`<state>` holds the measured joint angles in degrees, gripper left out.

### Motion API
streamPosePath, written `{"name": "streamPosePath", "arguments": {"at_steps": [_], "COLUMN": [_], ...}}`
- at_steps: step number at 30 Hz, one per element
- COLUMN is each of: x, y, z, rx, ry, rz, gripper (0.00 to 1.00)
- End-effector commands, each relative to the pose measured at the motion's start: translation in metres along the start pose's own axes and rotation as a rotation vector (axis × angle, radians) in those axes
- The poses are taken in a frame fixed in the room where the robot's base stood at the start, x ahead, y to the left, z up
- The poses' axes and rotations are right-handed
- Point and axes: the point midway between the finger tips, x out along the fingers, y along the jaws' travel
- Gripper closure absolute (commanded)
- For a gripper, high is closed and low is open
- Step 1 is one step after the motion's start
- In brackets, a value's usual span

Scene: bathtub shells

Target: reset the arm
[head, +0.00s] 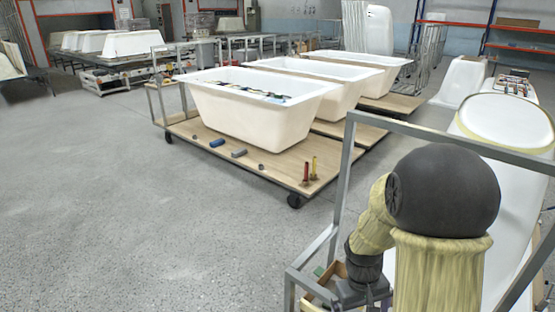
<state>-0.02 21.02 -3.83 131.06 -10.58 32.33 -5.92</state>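My arm (447,190) reaches in from the lower right, with a large black rounded joint and cream, wrinkled covers. It bends down and left to a dark end, where my gripper (362,295) is partly visible at the bottom edge. The fingers are too small and cut off to tell open from shut, or whether anything is held. The gripper is low, beside or over a small wooden box (318,292) inside a grey metal frame (345,170). I cannot tell whether they touch.
White bathtub shells (255,115) stand on a wheeled wooden platform (285,165) ahead. Its front edge holds a blue cylinder (217,143), a grey block (239,153) and upright red (306,173) and yellow (314,167) pieces. The concrete floor (110,210) at left is clear.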

Motion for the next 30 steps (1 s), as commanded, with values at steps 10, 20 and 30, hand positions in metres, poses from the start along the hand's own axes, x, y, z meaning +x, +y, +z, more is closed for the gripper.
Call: {"name": "streamPosePath", "arguments": {"at_steps": [10, 20, 30], "x": [-0.001, 0.000, -0.026], "y": [-0.035, -0.050, -0.050], "z": [0.023, 0.037, 0.043], "rx": [0.131, 0.196, 0.213], "ry": [0.201, 0.297, 0.319], "rz": [-0.054, -0.081, -0.087], "gripper": [0.00, 0.00, 0.00]}}
